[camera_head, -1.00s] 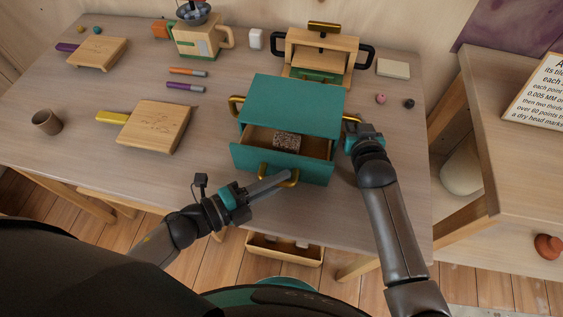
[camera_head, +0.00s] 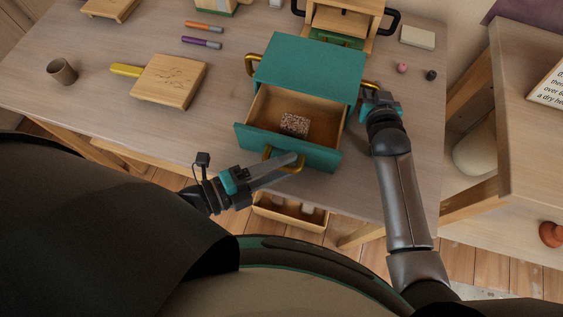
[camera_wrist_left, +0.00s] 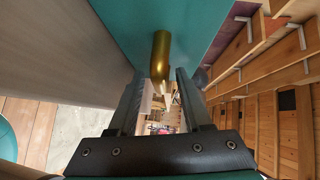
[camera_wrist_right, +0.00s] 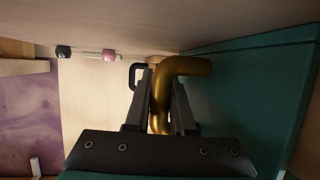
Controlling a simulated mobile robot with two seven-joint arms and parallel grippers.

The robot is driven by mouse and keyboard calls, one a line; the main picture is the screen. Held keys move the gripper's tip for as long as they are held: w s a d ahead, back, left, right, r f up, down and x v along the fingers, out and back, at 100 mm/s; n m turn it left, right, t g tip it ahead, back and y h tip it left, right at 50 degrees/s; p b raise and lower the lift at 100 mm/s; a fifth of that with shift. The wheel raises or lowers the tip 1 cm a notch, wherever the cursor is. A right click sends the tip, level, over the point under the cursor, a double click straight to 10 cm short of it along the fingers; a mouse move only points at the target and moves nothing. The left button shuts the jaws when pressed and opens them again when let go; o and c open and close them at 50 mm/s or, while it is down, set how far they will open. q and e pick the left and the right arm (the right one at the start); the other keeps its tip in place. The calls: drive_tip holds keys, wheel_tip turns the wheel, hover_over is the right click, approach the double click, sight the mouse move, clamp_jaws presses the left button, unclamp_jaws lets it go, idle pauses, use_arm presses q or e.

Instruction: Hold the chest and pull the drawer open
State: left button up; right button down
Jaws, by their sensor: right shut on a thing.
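The teal chest (camera_head: 312,68) stands on the table with its drawer (camera_head: 255,138) pulled well out toward me. A speckled block (camera_head: 295,124) lies in the drawer. My left gripper (camera_head: 291,161) is at the gold drawer handle (camera_head: 267,153). In the left wrist view the handle (camera_wrist_left: 160,55) lies between its fingers, which stand apart with gaps at both sides. My right gripper (camera_head: 370,91) is shut on the gold handle on the chest's right side; that handle (camera_wrist_right: 182,66) shows between its fingers in the right wrist view.
A wooden box with black handles (camera_head: 345,22) stands behind the chest. A cutting board (camera_head: 170,82), a brown cup (camera_head: 62,71) and markers (camera_head: 202,42) lie to the left. Pink and black small objects (camera_head: 402,68) lie right. An open wooden bin (camera_head: 290,212) is below the table's front edge.

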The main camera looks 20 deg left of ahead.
use_arm(q)
drive_tip(key=shift+a, duration=0.1)
drive_tip(key=v, duration=1.2)
use_arm(e)
drive_tip(key=c, duration=0.7)
unclamp_jaws()
